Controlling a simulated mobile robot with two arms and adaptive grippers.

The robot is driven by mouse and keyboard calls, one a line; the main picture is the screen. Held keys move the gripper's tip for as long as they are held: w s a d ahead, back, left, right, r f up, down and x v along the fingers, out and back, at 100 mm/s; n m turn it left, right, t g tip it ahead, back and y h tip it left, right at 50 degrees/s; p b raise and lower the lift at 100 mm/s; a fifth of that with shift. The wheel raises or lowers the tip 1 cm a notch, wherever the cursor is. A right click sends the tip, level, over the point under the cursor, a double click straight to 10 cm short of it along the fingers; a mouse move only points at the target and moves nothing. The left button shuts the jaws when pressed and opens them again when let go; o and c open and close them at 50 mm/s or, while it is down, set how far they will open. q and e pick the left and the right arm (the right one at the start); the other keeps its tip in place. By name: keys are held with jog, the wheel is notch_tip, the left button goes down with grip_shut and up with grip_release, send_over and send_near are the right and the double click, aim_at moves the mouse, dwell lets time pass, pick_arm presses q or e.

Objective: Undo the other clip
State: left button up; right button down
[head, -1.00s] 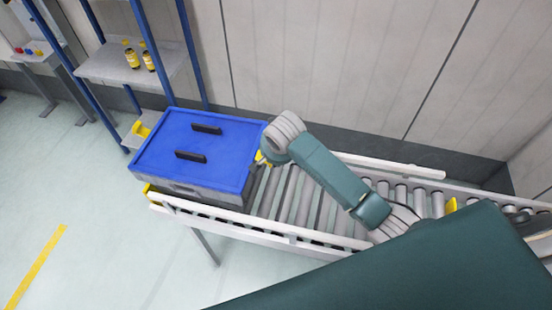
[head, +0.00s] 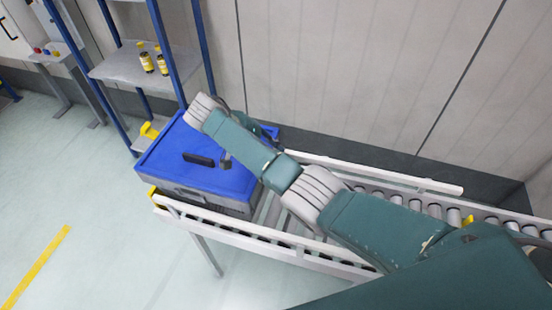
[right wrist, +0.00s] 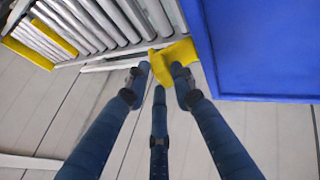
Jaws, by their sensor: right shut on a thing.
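The grey tote with a blue lid (head: 165,168) stands on the roller conveyor. A dark handle (head: 198,160) shows on the lid; my arm partly covers the other. A yellow clip (right wrist: 178,52) is at the lid's edge in the right wrist view. My right gripper (right wrist: 160,74) is shut on this clip, its dark fingers around the yellow piece, beside the blue lid (right wrist: 262,50). In the head view my right arm crosses the tote and hides the gripper and this clip. My left gripper is out of view.
The conveyor's white rail (head: 250,232) runs along the near side. A blue-post shelf (head: 130,66) with two yellow-labelled bottles (head: 154,62) stands behind, left of the tote. The panelled wall (head: 350,70) is close behind the conveyor. Open floor (head: 70,180) lies left.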

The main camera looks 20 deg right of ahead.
jog(key=shift+a+f, duration=0.1)
dwell(0.6)
jog(key=c, duration=1.4)
grip_release()
jog(key=shift+c, duration=0.2)
jog(key=shift+w, duration=0.1)
jog(key=v, duration=0.7)
jog(key=shift+a, duration=0.25)
